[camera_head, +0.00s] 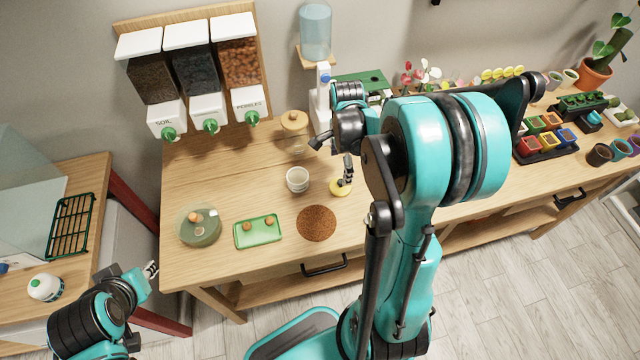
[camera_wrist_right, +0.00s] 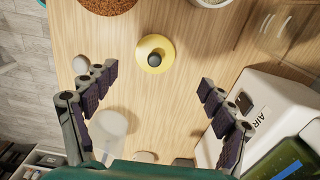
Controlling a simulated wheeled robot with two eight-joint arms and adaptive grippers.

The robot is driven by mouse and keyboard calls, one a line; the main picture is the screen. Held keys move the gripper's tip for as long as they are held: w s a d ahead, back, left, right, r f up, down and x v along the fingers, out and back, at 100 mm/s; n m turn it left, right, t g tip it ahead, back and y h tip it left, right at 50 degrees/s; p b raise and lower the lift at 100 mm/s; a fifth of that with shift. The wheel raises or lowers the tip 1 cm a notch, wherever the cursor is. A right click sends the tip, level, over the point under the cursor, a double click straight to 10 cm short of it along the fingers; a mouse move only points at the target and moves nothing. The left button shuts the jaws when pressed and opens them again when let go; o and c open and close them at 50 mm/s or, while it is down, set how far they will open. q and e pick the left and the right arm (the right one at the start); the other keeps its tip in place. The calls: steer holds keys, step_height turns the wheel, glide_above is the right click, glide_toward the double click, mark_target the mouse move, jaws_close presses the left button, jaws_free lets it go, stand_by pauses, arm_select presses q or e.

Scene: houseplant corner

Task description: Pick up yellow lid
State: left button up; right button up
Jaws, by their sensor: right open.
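The yellow lid (camera_head: 337,189) is a small round disc lying flat on the wooden table, right of a white cup. In the right wrist view the lid (camera_wrist_right: 145,46) shows a dark round knob on top. My right gripper (camera_head: 333,156) is open and empty above the table near the lid; one finger partly covers the lid in the head view. In the right wrist view its fingers (camera_wrist_right: 153,84) are spread wide, with the lid ahead between them. My left gripper (camera_head: 151,269) is at the table's front left; its jaws are too small to read.
White cups (camera_head: 297,180), a brown cork mat (camera_head: 316,223) and a green tray (camera_head: 257,241) are near the lid. A jar with a wooden lid (camera_head: 294,121) stands behind. A white box marked AIR (camera_wrist_right: 262,110) is close to the right fingers.

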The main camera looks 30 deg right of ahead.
mark_target(340, 181)
steer(key=shift+f, duration=0.45)
steer(key=f+b, duration=0.1)
steer(key=f, duration=0.1)
steer(key=f+b, duration=0.1)
steer(key=f, duration=0.1)
steer(key=f+b, duration=0.1)
steer(key=f, duration=0.1)
steer(key=shift+s+a+f, duration=0.1)
steer(key=shift+s+f, duration=0.2)
steer(key=shift+s, duration=0.1)
steer(key=shift+f, duration=0.35)
steer(key=shift+r, duration=0.1)
steer(key=shift+c, duration=0.3)
steer(key=c, duration=0.9)
